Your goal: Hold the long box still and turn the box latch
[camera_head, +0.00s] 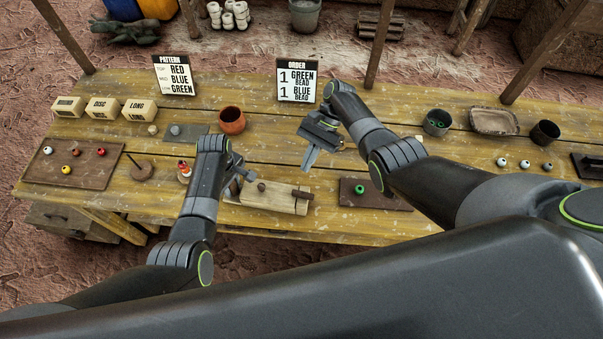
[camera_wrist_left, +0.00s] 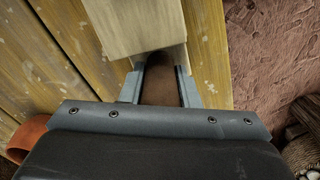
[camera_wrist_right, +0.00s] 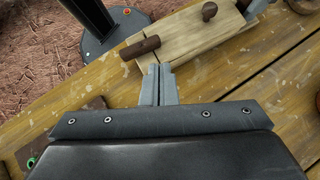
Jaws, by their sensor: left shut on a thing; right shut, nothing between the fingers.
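The long box (camera_head: 276,202) is pale wood and lies near the table's front edge in the head view. It has a small dark knob (camera_wrist_right: 210,11) on top. The latch (camera_wrist_right: 140,47), a dark brown bar, sits across its right end in the head view (camera_head: 302,195). My left gripper (camera_wrist_left: 160,70) is at the other end, its fingers closed around a dark brown part (camera_wrist_left: 161,88) at the box's end. My right gripper (camera_wrist_right: 158,70) is shut and empty, its tips close beside the latch; contact is unclear. In the head view it (camera_head: 307,168) hangs behind the latch.
A brown board (camera_head: 390,196) with a green bead (camera_head: 361,189) lies right of the box. An orange bowl (camera_head: 231,120) stands behind it. A peg stand (camera_head: 142,172) and a bead board (camera_head: 75,165) are at left. Cups and a tray (camera_head: 494,121) are at right.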

